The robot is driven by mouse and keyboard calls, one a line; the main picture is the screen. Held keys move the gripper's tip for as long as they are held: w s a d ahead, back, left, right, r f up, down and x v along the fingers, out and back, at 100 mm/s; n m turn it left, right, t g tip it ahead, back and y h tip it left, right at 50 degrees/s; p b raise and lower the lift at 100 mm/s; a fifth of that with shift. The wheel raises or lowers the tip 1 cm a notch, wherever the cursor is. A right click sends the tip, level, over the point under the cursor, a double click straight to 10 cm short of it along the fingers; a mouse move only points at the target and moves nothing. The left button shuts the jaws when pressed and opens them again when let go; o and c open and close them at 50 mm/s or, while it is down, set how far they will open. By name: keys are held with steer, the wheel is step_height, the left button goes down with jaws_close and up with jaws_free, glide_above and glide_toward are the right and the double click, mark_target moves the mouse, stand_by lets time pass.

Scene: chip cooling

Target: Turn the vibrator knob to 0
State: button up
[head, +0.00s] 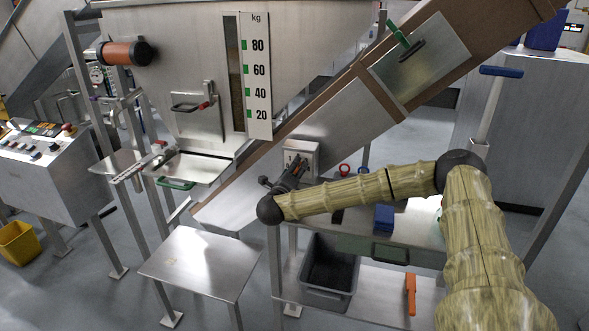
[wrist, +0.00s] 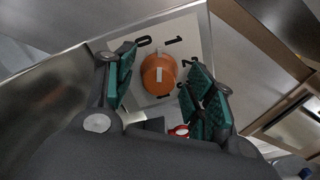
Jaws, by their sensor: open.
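The vibrator knob (wrist: 158,75) is a round orange knob with a white stripe, on a pale square plate (wrist: 190,27). The digits 0 and 1 show beyond the knob in the wrist view, with further marks at its right partly covered by a finger. I cannot tell which digit the stripe points to. My gripper (wrist: 160,70) is open, with a green-padded finger on each side of the knob; contact is not clear. In the head view my gripper (head: 298,166) is at the small grey control box (head: 306,148), and the knob is hidden.
A sloping conveyor (head: 330,120) runs just behind the box. The hopper (head: 190,70) with a kg scale stands at left. Below are a steel table (head: 200,262) and a grey bin (head: 330,265). A blue block (head: 384,217) lies on the bench at right.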

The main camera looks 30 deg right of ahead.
steer(key=shift+w+d, duration=0.2)
steer(key=shift+c, duration=0.2)
steer(key=c, duration=1)
steer(key=shift+o, duration=0.2)
steer(key=shift+n, duration=0.3)
steer(key=n+p, duration=0.1)
steer(key=n, duration=0.2)
steer(key=shift+n, duration=0.3)
steer(key=shift+f+n, duration=0.15)
steer(key=shift+n, duration=0.55)
